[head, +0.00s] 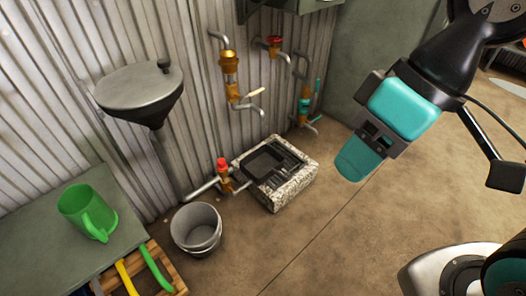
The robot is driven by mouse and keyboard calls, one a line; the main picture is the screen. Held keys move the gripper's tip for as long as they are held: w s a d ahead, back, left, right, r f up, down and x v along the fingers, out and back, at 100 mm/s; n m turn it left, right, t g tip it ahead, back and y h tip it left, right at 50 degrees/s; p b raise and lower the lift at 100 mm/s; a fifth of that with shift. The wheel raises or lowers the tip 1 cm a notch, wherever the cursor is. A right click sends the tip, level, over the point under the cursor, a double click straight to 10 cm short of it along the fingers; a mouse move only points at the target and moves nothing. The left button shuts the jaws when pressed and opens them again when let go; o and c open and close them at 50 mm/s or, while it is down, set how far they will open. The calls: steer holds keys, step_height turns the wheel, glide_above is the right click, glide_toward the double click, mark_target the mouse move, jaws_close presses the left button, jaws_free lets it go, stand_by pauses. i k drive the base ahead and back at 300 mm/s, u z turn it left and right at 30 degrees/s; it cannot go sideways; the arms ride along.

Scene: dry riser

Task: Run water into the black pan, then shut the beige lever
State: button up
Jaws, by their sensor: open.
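The black pan (263,164) sits on a grated drain block with a speckled stone rim (289,194), near the foot of the corrugated wall. The beige lever (255,92) sticks out to the right from a brass tap (234,94) on the wall, above the pan and slightly left of it. I see no water stream below this tap. The inside of the pan is too dark to tell whether it holds water. My gripper (358,160) is in the air right of the drain block, apart from the pan and the lever. Its opening is hard to see from this side; nothing shows in it.
Other taps have a red handle (273,40), a teal handle (304,106) and a low red knob (222,164). A grey bucket (196,229) stands left of the drain block. A green mug (88,211) is on a bench. A grey basin (139,88) is upper left. Floor at centre right is clear.

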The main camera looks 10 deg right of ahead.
mark_target(256, 92)
steer(key=u, duration=0.2)
steer(key=i, duration=0.75)
steer(key=z, duration=0.55)
steer(key=k, duration=0.6)
steer(key=z, duration=0.85)
steer(key=i, duration=0.65)
steer(key=u, duration=0.7)
steer(key=i, duration=0.5)
steer(key=u, duration=0.55)
